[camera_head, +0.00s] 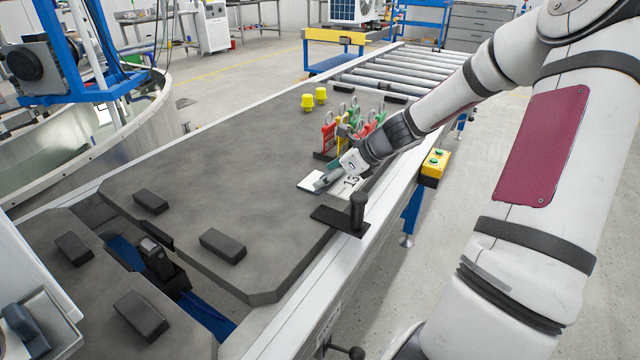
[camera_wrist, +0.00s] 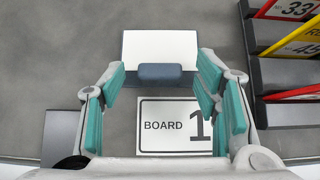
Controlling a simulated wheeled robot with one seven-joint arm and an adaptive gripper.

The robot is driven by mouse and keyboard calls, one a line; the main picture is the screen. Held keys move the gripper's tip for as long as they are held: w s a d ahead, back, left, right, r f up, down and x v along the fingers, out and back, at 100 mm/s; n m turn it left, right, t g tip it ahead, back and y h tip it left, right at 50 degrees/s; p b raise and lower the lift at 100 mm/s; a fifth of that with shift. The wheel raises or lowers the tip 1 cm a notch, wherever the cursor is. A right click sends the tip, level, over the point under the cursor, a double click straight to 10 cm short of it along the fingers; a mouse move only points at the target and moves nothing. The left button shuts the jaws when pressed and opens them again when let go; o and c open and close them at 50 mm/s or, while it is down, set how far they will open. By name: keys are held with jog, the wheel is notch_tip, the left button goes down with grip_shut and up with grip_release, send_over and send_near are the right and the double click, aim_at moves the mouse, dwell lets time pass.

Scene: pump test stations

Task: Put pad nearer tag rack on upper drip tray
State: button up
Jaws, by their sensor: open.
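A flat white plate with a dark blue-grey block handle, which looks like the pad (camera_wrist: 160,45), lies on the grey table top; its white edge also shows in the head view (camera_head: 307,184). My gripper (camera_wrist: 160,72) is open, with its teal-lined fingers on the left and right of the handle. I see nothing held. In the head view my gripper (camera_head: 325,181) is low over the plate and partly covers it. The tag rack (camera_wrist: 290,70), with red, yellow and green tags, is just right of the gripper; the head view shows it behind my wrist (camera_head: 350,130). I cannot identify the upper drip tray.
A BOARD 1 label (camera_wrist: 180,126) lies in front of the plate. A black base with an upright post (camera_head: 355,212) stands near the table edge. Two yellow knobs (camera_head: 314,98) stand behind the rack. Several dark blocks (camera_head: 222,245) lie at the front left. The table middle is clear.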

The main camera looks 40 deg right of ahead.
jog(key=c, duration=1.3)
notch_tip(320, 180, up, 10)
jog(key=p, duration=0.4)
jog(key=shift+p, duration=0.35)
